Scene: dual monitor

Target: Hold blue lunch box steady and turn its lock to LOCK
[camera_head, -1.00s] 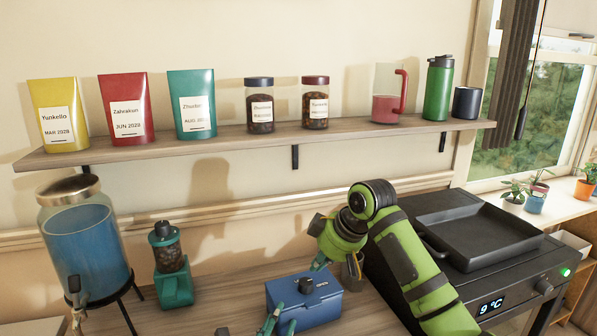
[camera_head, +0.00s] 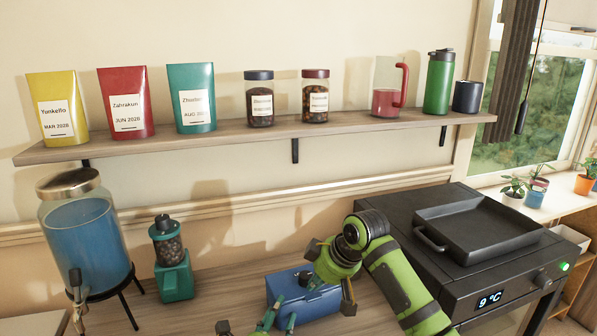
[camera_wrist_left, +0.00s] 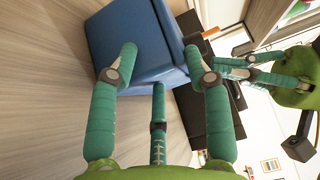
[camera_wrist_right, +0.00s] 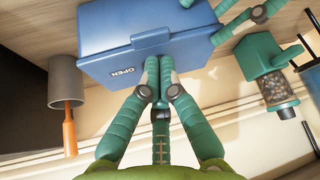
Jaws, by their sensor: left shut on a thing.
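The blue lunch box (camera_head: 284,288) stands on the wooden counter, partly hidden by both grippers; it also shows in the left wrist view (camera_wrist_left: 130,40). In the right wrist view its OPEN label (camera_wrist_right: 122,72) and a raised blue lock piece (camera_wrist_right: 150,40) are visible. My left gripper (camera_head: 280,312) is shut on the box, with its fingers against the sides (camera_wrist_left: 160,55). My right gripper (camera_wrist_right: 159,64) has its fingertips together at the box's edge, just by the lock piece. Whether they touch it is unclear. In the head view its wrist partly covers the box.
A teal grinder (camera_head: 171,262) and a blue drink dispenser (camera_head: 85,240) stand left of the box. The black grill (camera_head: 465,235) is close on the right. A grey cup (camera_wrist_right: 66,85) with an orange-handled tool shows in the right wrist view. A loaded shelf (camera_head: 260,132) runs above.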

